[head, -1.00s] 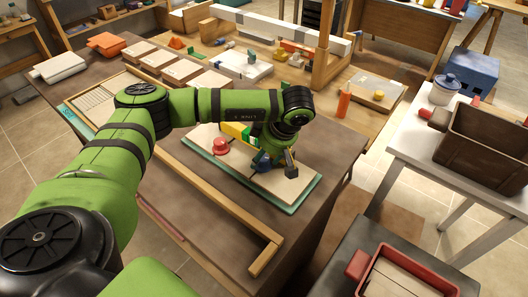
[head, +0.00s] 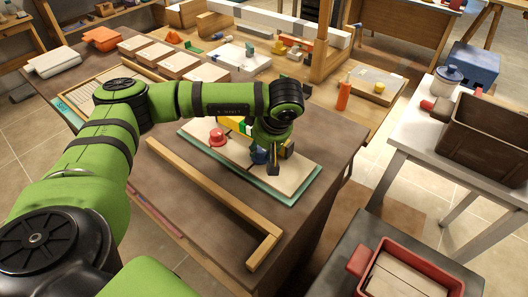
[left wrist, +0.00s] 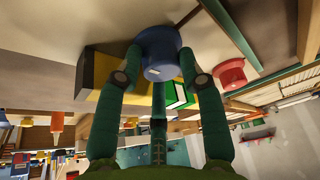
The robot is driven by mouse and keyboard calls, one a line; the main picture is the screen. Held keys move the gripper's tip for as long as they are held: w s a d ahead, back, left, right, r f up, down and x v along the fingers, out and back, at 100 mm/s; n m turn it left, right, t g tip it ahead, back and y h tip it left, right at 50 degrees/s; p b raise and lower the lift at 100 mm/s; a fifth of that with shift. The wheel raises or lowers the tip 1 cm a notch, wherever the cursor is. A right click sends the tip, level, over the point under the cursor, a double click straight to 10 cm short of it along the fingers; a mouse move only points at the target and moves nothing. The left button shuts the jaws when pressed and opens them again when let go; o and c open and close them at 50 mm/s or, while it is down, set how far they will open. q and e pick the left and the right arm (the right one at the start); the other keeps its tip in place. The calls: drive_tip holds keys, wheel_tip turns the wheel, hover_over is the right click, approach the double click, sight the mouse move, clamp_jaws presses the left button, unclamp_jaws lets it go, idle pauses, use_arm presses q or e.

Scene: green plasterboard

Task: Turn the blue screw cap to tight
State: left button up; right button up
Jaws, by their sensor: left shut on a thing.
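The blue screw cap (head: 259,156) is on the pale board with a green edge (head: 303,174), beside a red cap (head: 217,138). My left gripper (head: 271,160) points down at the blue cap, and its wrist covers part of it. In the left wrist view the blue cap (left wrist: 158,48) sits between the green fingers of my left gripper (left wrist: 155,72), which are shut on it. The red cap (left wrist: 231,74) is to the right there. I cannot tell from the frames how tight the cap is. My right gripper is not in view.
Yellow and green blocks (head: 232,123) stand close behind the gripper. An L-shaped wooden strip (head: 215,190) lies in front of the board. An orange bottle (head: 344,95) stands behind. A red tray (head: 405,283) is at the lower right. The brown tabletop (head: 170,195) has bare room in front.

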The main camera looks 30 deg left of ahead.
use_arm(q)
drive_tip(key=shift+a, duration=0.3)
drive_tip(key=shift+r+m, duration=0.2)
drive_tip(key=shift+m, duration=0.1)
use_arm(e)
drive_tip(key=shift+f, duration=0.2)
use_arm(q)
drive_tip(key=o, duration=1)
drive_tip(key=shift+w, duration=0.1)
drive_tip(key=shift+o, duration=0.5)
drive_tip(key=shift+a, duration=0.1)
drive_tip(key=shift+d+r, duration=0.1)
drive_tip(key=shift+d, duration=0.1)
drive_tip(key=v, duration=1.1)
drive_tip(key=shift+s+r, duration=0.3)
drive_tip(key=shift+s, duration=0.1)
